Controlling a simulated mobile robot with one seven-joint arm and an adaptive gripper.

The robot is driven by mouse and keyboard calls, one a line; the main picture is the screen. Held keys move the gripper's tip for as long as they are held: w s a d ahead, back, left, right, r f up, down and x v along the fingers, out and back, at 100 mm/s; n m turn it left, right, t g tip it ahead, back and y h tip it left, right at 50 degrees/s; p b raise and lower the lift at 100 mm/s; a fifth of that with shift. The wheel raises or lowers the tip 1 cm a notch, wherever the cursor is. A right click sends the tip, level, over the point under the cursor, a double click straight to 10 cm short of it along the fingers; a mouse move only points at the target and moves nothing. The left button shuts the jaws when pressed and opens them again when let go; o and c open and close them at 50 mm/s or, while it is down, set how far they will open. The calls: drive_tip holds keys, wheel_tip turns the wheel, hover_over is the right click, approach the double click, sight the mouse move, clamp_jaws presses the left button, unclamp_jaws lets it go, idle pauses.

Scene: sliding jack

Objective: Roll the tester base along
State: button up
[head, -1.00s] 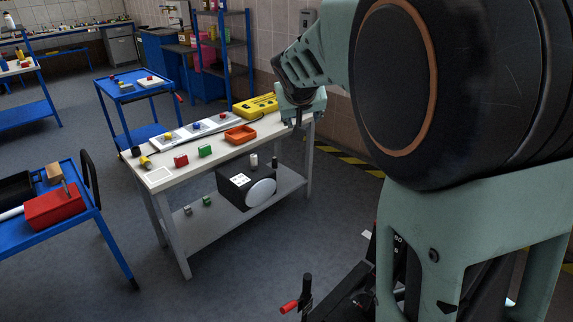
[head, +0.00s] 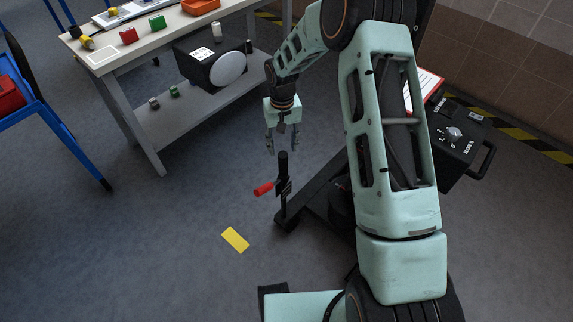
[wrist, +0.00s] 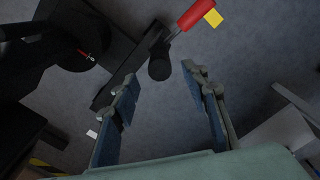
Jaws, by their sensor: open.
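The tester base (head: 315,200) is a black low frame on the floor. At its near end stands a black jack post (head: 283,165) with a red crank handle (head: 264,189). My gripper (head: 282,147) is open, pointing down just above the post top. In the wrist view the post top (wrist: 159,68) shows between and beyond the open fingers (wrist: 160,80), and the red handle (wrist: 196,14) points away from it. I see no contact. A black tester box (head: 455,140) with knobs and a carrying handle is at the right. My arm hides part of the base.
A yellow floor mark (head: 235,239) lies on bare floor left of the jack. A workbench (head: 140,42) with a lower shelf stands at the upper left. A blue cart (head: 60,135) is at the far left. Yellow-black striping runs along the wall.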

sight(283, 163)
wheel_tip(283, 163, down, 9)
drive_tip(key=shift+f+b, duration=0.2)
drive_tip(key=shift+b, duration=0.75)
clamp_jaws()
